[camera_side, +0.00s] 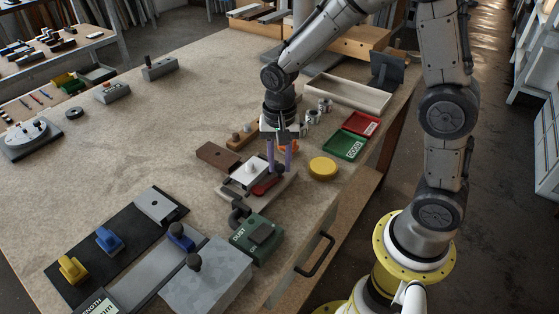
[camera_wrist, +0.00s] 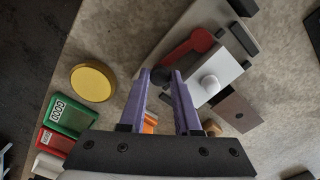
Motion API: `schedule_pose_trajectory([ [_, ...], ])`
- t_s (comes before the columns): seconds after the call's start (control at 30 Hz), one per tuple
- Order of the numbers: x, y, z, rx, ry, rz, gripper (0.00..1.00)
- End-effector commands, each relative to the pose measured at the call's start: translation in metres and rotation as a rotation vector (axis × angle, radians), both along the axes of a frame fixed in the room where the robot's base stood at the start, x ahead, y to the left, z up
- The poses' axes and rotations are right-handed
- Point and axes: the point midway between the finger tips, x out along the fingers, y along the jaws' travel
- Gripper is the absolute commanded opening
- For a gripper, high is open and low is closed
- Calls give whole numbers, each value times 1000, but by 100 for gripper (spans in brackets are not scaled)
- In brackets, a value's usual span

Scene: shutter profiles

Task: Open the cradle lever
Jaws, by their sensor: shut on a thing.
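The cradle (camera_side: 284,193) is a pale base plate on the bench, with a white block (camera_side: 243,171) carrying a round white knob. The red cradle lever (camera_side: 263,188) lies along its near right side and ends in a dark knob. In the wrist view the red lever (camera_wrist: 192,45) runs from the upper right down to the dark knob (camera_wrist: 160,74), beside the white block (camera_wrist: 220,76). My gripper (camera_side: 280,170) points down with its purple fingers on either side of that knob. In the wrist view the fingertips (camera_wrist: 160,78) are shut on it.
A yellow round button (camera_side: 323,168) sits just right of the cradle. A green tray (camera_side: 345,146) and a red tray (camera_side: 361,124) lie behind it. The left bench middle is clear.

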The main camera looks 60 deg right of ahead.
Motion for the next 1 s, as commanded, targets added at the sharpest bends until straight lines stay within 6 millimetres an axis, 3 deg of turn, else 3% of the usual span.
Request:
schedule_pose_trajectory([
  [0.37,-10,3,1,0,-4,-161,0],
  [1.0,-41,27,2,2,-6,-753,0],
])
